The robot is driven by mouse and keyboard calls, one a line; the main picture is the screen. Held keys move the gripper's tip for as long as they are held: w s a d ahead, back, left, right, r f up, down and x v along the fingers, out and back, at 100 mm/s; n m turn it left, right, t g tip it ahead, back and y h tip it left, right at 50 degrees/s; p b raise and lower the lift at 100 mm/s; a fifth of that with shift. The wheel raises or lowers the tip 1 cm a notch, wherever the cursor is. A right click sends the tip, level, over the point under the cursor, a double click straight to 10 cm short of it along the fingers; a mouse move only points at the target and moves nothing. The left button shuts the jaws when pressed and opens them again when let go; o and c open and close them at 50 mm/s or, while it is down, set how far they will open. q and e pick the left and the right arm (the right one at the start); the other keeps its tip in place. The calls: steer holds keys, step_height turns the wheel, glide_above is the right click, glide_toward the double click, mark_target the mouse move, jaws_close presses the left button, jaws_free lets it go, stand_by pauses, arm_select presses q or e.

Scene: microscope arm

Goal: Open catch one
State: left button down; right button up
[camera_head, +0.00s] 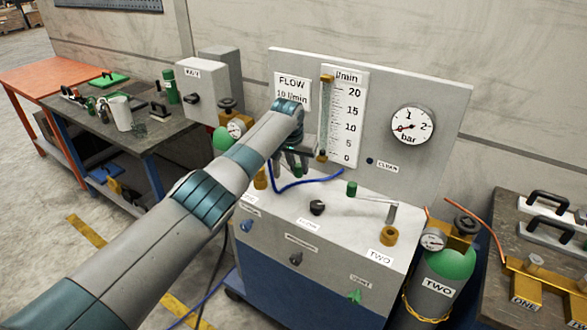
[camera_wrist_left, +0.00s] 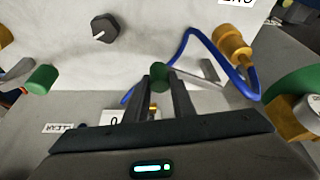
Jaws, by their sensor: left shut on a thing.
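Catch one's green knob (camera_wrist_left: 158,70) is between my left gripper's fingers (camera_wrist_left: 163,85) in the left wrist view. A grey metal lever (camera_wrist_left: 209,71) shows just beside the knob, near a brass fitting (camera_wrist_left: 235,47) and a partly cut-off label. In the head view my left gripper (camera_head: 291,168) is above the cart's white top, at the foot of the panel, and its arm hides most of catch one. Catch two, with its green knob (camera_head: 351,188) and lever (camera_head: 378,198), stands to the right by a brass ring (camera_head: 388,236) labelled TWO. My right gripper is not in view.
The upright panel (camera_head: 440,100) with flow scale and pressure gauge (camera_head: 413,126) rises right behind my gripper. A blue hose (camera_head: 309,183) loops beside it. A black knob (camera_head: 317,208) sits in front. Cylinder two (camera_head: 440,275) stands at right; benches flank the cart.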

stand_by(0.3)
arm_select(q)
steer(key=c, duration=1.5)
jaws_free()
steer(key=shift+r, duration=0.1)
steer(key=shift+r, duration=0.15)
steer(key=shift+s+r, duration=0.25)
steer(key=shift+r, duration=0.3)
steer(key=b+v, duration=0.4)
steer(key=v, duration=1.1)
steer(key=shift+s+a+r, duration=0.1)
steer(key=shift+s+r, duration=0.15)
steer(key=shift+r, duration=0.1)
